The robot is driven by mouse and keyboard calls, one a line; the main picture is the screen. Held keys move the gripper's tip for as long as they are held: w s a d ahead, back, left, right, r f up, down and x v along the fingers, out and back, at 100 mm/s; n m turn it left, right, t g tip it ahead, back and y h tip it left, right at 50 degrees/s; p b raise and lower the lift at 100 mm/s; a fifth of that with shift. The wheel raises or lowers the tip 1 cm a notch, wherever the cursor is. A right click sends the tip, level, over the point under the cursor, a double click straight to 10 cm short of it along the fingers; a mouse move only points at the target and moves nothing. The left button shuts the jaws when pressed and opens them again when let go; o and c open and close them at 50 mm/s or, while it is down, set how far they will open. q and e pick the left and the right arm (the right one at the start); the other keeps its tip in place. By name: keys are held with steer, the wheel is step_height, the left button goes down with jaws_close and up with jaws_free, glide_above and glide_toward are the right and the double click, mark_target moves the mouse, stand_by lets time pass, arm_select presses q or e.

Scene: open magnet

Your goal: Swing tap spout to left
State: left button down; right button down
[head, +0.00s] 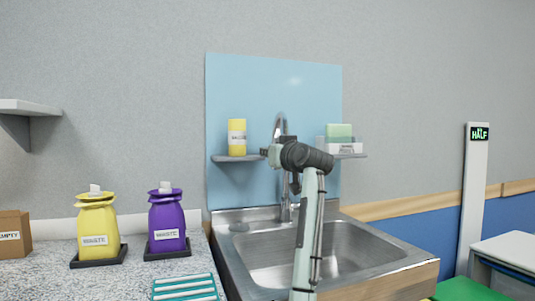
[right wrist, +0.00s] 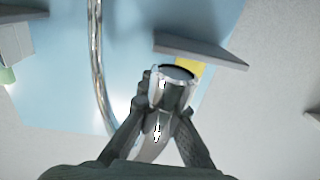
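The chrome tap (head: 280,119) rises behind the sink in the head view, with a tall arched neck. My right arm covers much of its middle. My right gripper (head: 268,153) is at the height of the spout's end, in front of the blue panel. In the right wrist view the spout's round metal end (right wrist: 174,88) lies between the two dark fingers (right wrist: 163,100), which appear to touch it on both sides. The tap's curved pipe (right wrist: 97,62) runs down at the left of that view. My left gripper is not in view.
The steel sink (head: 265,270) lies below. A left shelf (head: 236,158) bears a yellow container (head: 237,137), close to my right gripper. A right shelf (head: 352,156) holds a tray with a green block (head: 339,131). Yellow (head: 97,225) and purple (head: 167,220) waste bags stand on the counter.

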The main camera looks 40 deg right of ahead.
steer(key=shift+w+a+f, duration=0.2)
steer(key=shift+a+f, duration=0.2)
steer(key=c, duration=1.8)
jaws_free()
steer(key=shift+s+a+r, duration=0.1)
steer(key=shift+a+r, duration=0.05)
steer(key=shift+r, duration=0.05)
steer(key=shift+c, duration=0.2)
steer(key=o, duration=0.3)
steer(key=shift+o, duration=0.2)
steer(key=shift+r, duration=0.1)
steer(key=shift+s+d, duration=0.15)
steer(key=shift+d, duration=0.05)
steer(key=v, duration=1.2)
